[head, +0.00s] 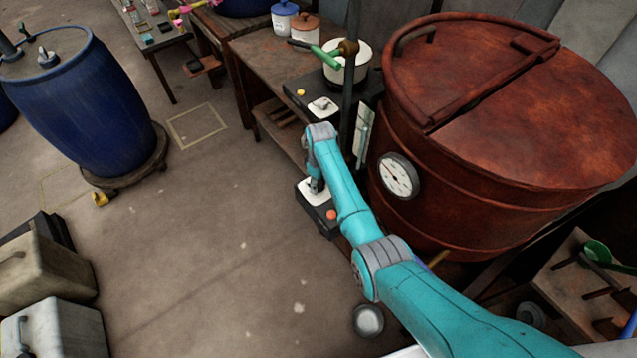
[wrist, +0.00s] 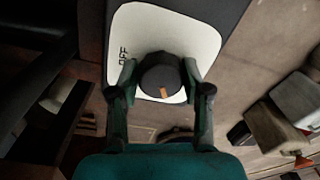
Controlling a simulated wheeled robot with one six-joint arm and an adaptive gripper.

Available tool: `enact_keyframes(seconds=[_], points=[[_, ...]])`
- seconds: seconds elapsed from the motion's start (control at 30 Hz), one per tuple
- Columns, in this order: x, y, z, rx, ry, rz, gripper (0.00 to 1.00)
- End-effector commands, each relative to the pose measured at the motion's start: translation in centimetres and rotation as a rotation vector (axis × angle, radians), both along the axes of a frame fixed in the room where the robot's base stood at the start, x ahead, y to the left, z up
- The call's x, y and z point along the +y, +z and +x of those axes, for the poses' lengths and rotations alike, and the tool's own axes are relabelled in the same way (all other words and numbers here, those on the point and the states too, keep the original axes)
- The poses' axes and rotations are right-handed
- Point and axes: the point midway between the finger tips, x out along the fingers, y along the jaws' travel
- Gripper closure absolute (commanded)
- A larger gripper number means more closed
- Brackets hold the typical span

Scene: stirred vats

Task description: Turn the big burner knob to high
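The big burner knob (wrist: 160,78) is dark and round with an orange mark on its rim, pointing toward the bottom of the wrist view. It sits on a white plate (wrist: 205,42) with "OFF" printed left of it. My gripper (wrist: 159,68) has one finger on each side of the knob, and both fingertips appear to touch it. In the head view my gripper (head: 316,186) reaches down to a dark control box (head: 327,228) with an orange button (head: 331,214).
A large rust-red vat (head: 450,210) with a dial gauge (head: 398,176) stands close right of my arm. A second control box (head: 300,104) with a yellow button is on the bench. A blue barrel (head: 95,110) is at left. The floor between is mostly clear.

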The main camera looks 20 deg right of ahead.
Motion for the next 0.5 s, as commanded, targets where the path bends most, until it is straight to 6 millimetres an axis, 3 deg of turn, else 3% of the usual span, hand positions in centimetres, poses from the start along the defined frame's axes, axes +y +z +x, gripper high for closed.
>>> enact_keyframes(seconds=[0.03, 0.07, 0.5], points=[[-0.02, -0.04, -0.03, 0.001, 0.000, -0.001, 0.36], [-0.02, -0.03, -0.02, 0.001, -0.001, -0.001, 0.29], [-0.02, 0.76, 0.07, -0.001, -0.001, 0.001, 0.28]])
